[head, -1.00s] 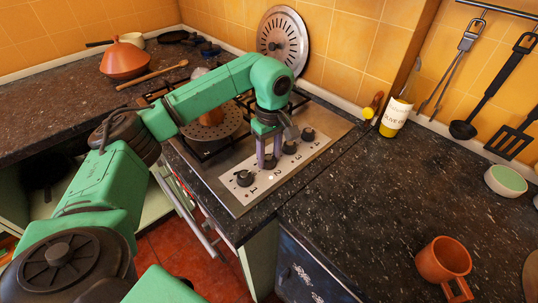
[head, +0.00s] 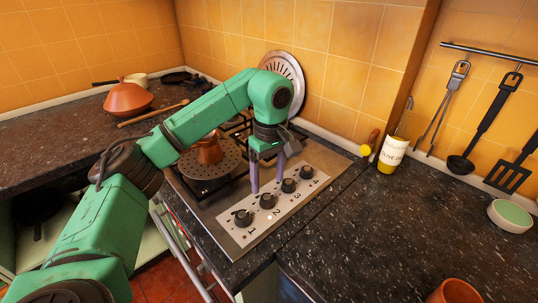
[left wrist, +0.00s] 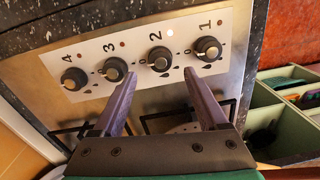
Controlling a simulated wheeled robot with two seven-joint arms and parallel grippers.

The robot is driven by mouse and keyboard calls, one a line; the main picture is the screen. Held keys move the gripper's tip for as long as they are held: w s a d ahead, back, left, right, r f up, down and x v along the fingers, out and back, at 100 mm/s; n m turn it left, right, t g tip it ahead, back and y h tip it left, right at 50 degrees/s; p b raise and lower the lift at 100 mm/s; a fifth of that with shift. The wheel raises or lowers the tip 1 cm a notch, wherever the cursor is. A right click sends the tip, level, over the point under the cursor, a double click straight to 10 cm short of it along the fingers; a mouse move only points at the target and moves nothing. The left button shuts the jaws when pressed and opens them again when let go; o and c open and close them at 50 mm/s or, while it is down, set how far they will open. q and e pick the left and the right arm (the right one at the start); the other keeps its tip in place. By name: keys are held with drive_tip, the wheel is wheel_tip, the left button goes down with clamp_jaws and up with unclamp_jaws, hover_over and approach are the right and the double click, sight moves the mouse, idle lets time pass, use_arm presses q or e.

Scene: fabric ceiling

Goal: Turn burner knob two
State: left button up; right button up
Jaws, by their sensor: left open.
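The hob's control panel (head: 254,230) carries a row of dark knobs numbered 1 to 4. Burner knob two (head: 267,201) shows between knob 1 (head: 243,218) and knob 3 (head: 288,185). My left gripper (head: 267,184) is open and empty, its purple fingers pointing down just behind knob two. In the left wrist view, knob two (left wrist: 159,58) lies beyond and between the spread fingertips of the gripper (left wrist: 160,73), with no contact visible. A white light (left wrist: 170,32) is lit beside knob two. My right gripper is not in view.
A copper pot (head: 208,151) stands on the hob behind the gripper. A round metal lid (head: 284,72) leans on the tiled wall. The right counter (head: 400,230) is mostly clear, with a bowl (head: 510,215) and an orange mug (head: 455,292).

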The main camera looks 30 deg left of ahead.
use_arm(q)
wheel_tip(320, 180, up, 9)
drive_tip(key=p, duration=0.2)
drive_tip(key=shift+w+p, duration=0.15)
drive_tip(key=shift+p, duration=0.15)
drive_tip(key=shift+d, duration=0.1)
